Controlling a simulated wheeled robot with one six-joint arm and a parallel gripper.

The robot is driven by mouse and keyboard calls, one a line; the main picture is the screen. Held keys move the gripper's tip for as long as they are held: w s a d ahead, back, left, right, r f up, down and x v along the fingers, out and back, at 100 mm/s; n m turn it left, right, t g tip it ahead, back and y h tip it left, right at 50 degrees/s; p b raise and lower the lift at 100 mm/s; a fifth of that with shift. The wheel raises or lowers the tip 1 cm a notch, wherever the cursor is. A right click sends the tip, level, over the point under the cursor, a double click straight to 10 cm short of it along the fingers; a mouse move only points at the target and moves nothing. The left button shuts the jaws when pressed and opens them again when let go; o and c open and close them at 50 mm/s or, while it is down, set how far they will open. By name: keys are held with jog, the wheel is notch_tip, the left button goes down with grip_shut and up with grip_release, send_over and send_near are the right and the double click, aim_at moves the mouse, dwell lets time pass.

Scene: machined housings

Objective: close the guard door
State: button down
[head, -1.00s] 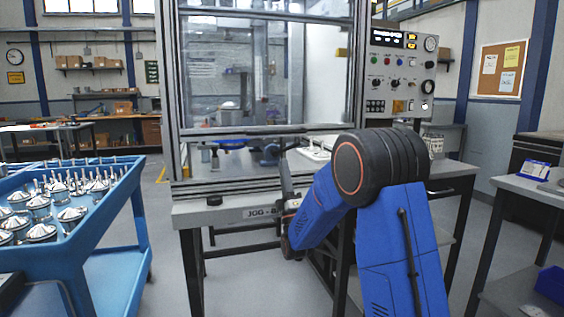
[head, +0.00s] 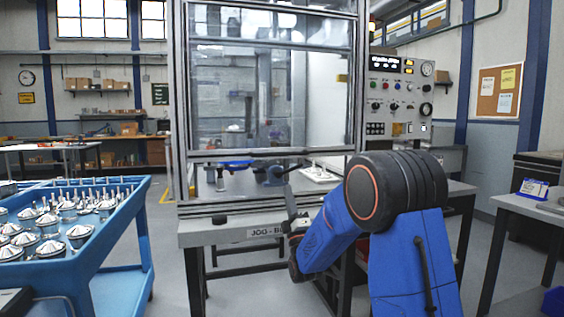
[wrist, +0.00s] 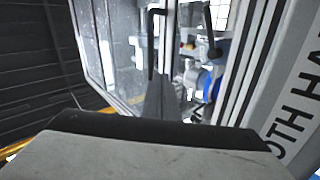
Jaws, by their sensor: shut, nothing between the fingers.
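The guard door (head: 272,157) is a clear framed panel at the front of the machine enclosure. Its lower rail hangs above the enclosure sill, leaving a gap through which parts inside show. My gripper (head: 283,173) is small and partly hidden by my arm in the head view, near the gap below the rail. In the wrist view my gripper (wrist: 162,92) has its fingers shut and empty, pointing towards the enclosure. A dark bent bar (wrist: 152,40) shows beyond the fingertips. I cannot tell whether the fingers touch it or the door.
A blue fixture (head: 236,164) and a white tray (head: 320,173) sit inside the enclosure. A control panel (head: 395,90) stands right of it. A blue cart (head: 120,228) with metal housings is at left, and a side table (head: 520,208) at right. Floor shows between cart and machine.

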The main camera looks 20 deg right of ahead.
jog(key=s+f+m+g, duration=0.45)
jog(key=s+g, duration=0.25)
jog(key=s, duration=0.6)
jog(key=s+d+f+m+g, duration=0.1)
jog(key=s+f+m+g, duration=0.4)
jog(key=s, duration=0.8)
jog(key=s+f+m+g, duration=0.3)
jog(key=s+m+g, duration=0.4)
jog(key=s, duration=0.6)
jog(key=w+a+r+t, duration=0.3)
jog(key=w+r, duration=3.4)
jog(key=r, duration=0.2)
jog(key=w+f, duration=0.8)
jog(key=f, duration=0.2)
jog(key=shift+w+d, duration=0.2)
jog(key=shift+w, duration=0.05)
